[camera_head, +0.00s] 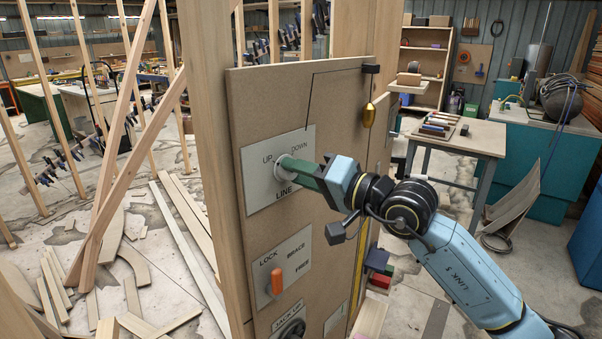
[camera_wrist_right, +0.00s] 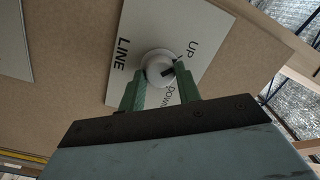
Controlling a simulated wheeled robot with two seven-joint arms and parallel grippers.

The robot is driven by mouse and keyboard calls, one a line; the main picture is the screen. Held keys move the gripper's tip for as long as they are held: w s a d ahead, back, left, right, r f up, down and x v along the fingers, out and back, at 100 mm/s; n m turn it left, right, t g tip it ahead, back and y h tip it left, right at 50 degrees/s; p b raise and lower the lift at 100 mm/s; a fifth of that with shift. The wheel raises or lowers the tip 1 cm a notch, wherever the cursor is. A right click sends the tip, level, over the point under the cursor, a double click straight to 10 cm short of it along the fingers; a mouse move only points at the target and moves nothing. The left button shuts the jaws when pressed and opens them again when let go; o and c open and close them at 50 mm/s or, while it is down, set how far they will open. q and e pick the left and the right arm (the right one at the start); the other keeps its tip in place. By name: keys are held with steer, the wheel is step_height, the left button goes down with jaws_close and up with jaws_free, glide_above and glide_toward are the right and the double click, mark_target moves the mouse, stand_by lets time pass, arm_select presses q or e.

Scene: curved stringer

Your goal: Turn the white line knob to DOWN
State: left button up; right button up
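The white line knob (camera_wrist_right: 157,66) sits on a pale plate (camera_head: 257,189) lettered UP, DOWN and LINE, on an upright brown board. In the right wrist view a dark mark on the knob faces the UP and DOWN lettering; its exact setting is hard to tell. My right gripper (camera_wrist_right: 160,80) reaches the knob with its green fingers on either side of it. Whether the fingers press on the knob or stand slightly apart, I cannot tell. In the head view the fingers (camera_head: 291,172) hide part of the knob. My left gripper is not in view.
Below on the board are an orange LOCK lever (camera_head: 276,281) and a dark round knob (camera_head: 292,330). A wooden post (camera_head: 211,150) stands left of the board. A workbench (camera_head: 455,137) stands behind my right arm.

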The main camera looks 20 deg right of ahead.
steer(key=shift+c, duration=0.8)
steer(key=shift+s+a+f+m+t+h+b, duration=0.1)
steer(key=shift+m+t+h+b, duration=0.25)
steer(key=shift+m, duration=3.25)
steer(key=shift+w+m+t+h+b, duration=0.15)
steer(key=shift+m+t+b, duration=0.35)
steer(key=shift+m, duration=3.1)
steer(key=shift+s+a+f+m+t+h+b, duration=0.1)
steer(key=shift+s+m+t+h+b, duration=0.3)
steer(key=shift+m, duration=3.2)
steer(key=shift+w, duration=0.25)
steer(key=o, duration=1)
